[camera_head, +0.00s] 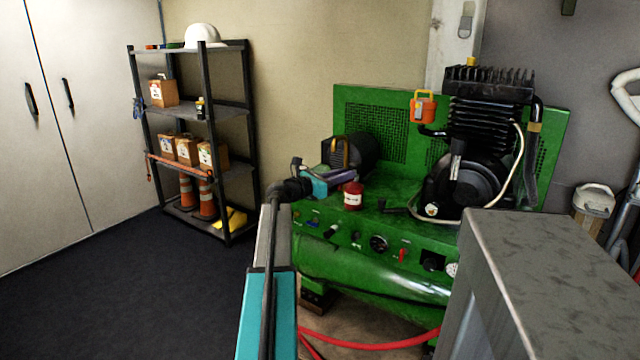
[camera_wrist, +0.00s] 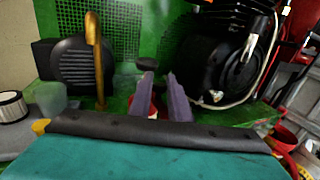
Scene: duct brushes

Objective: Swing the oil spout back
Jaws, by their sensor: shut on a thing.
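A brass-coloured hooked pipe, which looks like the oil spout (camera_wrist: 97,60), stands upright at the left in the wrist view. In the head view this spout (camera_head: 338,153) shows in front of the dark motor, behind my gripper. My gripper (camera_head: 343,176) is at the top of a red can (camera_head: 352,199) with a white label. In the wrist view my fingers (camera_wrist: 161,76) are a little apart, to the right of the spout and clear of it, with red of the can (camera_wrist: 154,110) between them. The exact grip point is hidden.
The green compressor (camera_head: 375,267) carries a black pump (camera_head: 485,120) at the right and an orange container (camera_head: 423,106). A grey box (camera_head: 560,275) fills the near right. A shelf (camera_head: 205,107) stands at the left, and the dark floor before it is clear.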

